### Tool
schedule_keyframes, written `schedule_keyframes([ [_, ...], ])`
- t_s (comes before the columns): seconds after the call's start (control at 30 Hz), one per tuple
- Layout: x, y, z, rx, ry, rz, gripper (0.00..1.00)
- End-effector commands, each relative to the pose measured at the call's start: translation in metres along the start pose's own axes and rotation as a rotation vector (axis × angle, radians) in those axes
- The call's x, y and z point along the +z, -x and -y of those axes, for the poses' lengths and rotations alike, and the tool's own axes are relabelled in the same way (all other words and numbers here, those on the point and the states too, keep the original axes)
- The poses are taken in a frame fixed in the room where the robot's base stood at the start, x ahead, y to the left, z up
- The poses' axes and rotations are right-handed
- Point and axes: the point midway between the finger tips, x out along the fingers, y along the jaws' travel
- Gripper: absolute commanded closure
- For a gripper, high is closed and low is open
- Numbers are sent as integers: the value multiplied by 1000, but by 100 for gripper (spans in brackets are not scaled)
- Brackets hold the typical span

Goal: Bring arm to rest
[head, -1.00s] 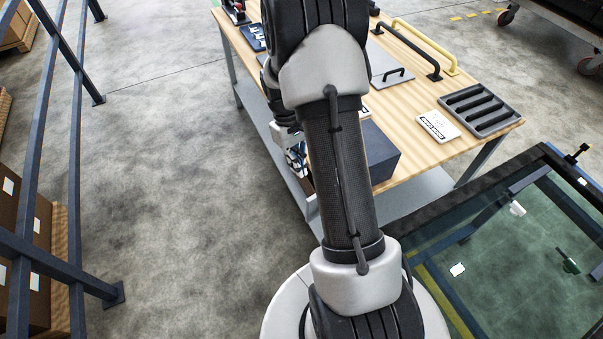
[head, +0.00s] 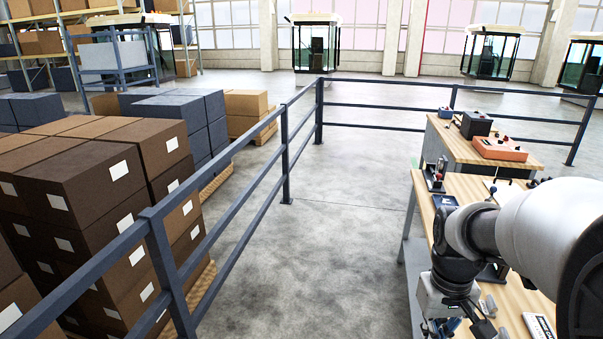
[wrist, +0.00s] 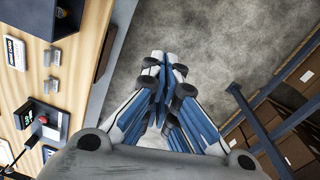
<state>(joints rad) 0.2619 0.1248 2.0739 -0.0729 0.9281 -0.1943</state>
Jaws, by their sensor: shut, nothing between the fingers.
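My arm (head: 540,230) reaches in from the right edge of the head view, beside and partly over the wooden workbench (head: 478,186). My gripper shows in part at the bottom of the head view, where its fingertips are hard to make out. In the wrist view my gripper (wrist: 166,62) has its blue-padded fingers brought together, with nothing between them. Below the fingers is bare grey floor (wrist: 225,45), just off the bench's edge.
Blue railings (head: 160,250) run along the left, with stacked brown boxes (head: 75,190) behind them. A second bench (head: 450,141) holds an orange case (head: 499,148). Open floor (head: 330,240) lies between railing and benches. In the wrist view, a red-topped item (wrist: 43,119) stands on the bench.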

Motion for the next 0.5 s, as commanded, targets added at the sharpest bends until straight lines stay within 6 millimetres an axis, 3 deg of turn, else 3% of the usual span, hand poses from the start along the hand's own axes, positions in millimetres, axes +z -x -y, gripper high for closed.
schedule_keyframes([
  [0.03, 10, 18, 11, 4, 3, -39, 100],
  [0.2, 47, 57, 44, 1, 5, -150, 100],
  [0.33, 79, 77, 65, -10, 6, -236, 100],
  [0.5, 118, 88, 87, -35, 10, -333, 100],
])
